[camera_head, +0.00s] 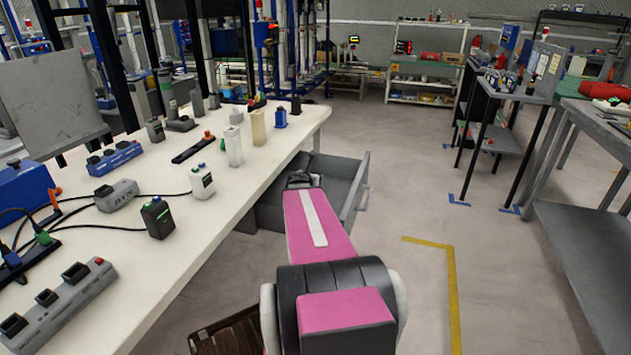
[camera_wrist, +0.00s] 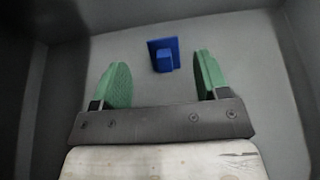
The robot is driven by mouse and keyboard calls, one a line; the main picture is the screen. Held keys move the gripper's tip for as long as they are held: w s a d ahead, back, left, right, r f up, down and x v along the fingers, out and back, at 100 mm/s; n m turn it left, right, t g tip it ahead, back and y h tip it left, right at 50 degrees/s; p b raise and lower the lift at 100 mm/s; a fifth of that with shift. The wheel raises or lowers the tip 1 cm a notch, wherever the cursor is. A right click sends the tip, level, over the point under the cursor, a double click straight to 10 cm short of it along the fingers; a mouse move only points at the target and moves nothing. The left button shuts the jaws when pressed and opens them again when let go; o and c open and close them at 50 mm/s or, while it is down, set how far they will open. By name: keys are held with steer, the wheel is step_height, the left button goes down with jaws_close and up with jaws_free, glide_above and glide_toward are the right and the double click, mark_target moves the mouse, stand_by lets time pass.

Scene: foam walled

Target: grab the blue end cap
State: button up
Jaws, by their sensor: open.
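The blue end cap (camera_wrist: 164,55) lies on the grey floor of the open drawer in the wrist view. It has a flat plate with a smaller block on it. My gripper (camera_wrist: 162,80) is open, with its two green fingers apart and nothing between them. The end cap is beyond the fingertips, between their lines and nearer the right finger. In the head view my arm reaches down into the open grey drawer (camera_head: 360,190) under the white table. The end cap and the fingers are hidden there.
Drawer walls (camera_wrist: 300,60) stand close around my gripper on the left and right. The white table (camera_head: 250,180) carries several devices and cables beside my arm. A grey workbench (camera_head: 585,250) stands at the right. The floor between is free.

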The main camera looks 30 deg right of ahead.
steer(key=shift+x, duration=2.75)
steer(key=shift+s+d+r, duration=0.1)
steer(key=shift+s+d, duration=0.05)
steer(key=c, duration=1)
